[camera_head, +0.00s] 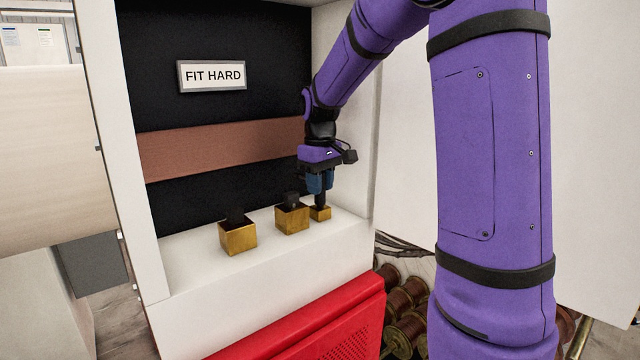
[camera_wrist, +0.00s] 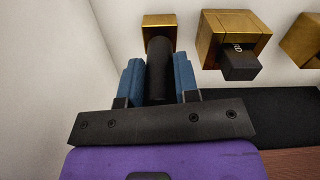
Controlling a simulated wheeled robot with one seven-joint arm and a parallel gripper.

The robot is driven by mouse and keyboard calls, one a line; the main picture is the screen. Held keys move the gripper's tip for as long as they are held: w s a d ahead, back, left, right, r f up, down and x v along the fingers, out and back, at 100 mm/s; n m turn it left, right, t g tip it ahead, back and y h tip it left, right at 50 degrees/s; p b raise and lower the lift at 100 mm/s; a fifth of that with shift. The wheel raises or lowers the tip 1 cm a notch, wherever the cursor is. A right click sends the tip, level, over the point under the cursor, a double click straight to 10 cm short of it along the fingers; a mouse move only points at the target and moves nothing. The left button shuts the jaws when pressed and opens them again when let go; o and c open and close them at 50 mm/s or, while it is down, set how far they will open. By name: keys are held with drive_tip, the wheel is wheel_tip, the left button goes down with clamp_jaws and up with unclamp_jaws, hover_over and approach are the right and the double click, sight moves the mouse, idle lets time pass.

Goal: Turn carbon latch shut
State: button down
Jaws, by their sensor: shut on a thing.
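My gripper (camera_head: 320,186) points down over the rightmost brass block (camera_head: 320,214) on the white ledge. In the wrist view, its blue fingers (camera_wrist: 159,78) are shut on a black upright post (camera_wrist: 160,58). The post stands at that small brass block (camera_wrist: 158,22) and hides part of it. No label marks which part is the carbon latch. A middle brass block (camera_head: 293,220) stands close to the left, with a black piece (camera_head: 291,199) on top. A left brass block (camera_head: 238,238) has a similar black piece (camera_head: 235,217). The held post's turn angle cannot be told.
A white side wall (camera_head: 356,150) stands close to the right of my gripper. A "FIT HARD" sign (camera_head: 212,76) hangs on the black back panel above a brown band (camera_head: 220,147). A red panel (camera_head: 330,315) is below the ledge. Several spools (camera_head: 405,310) lie at lower right.

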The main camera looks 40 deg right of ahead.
drive_tip(key=n, duration=0.4)
drive_tip(key=shift+n, duration=1.5)
drive_tip(key=c, duration=0.8)
unclamp_jaws()
drive_tip(key=shift+c, duration=0.2)
drive_tip(key=shift+r, duration=0.15)
wheel_tip(320, 180, up, 11)
drive_tip(key=shift+f, duration=0.2)
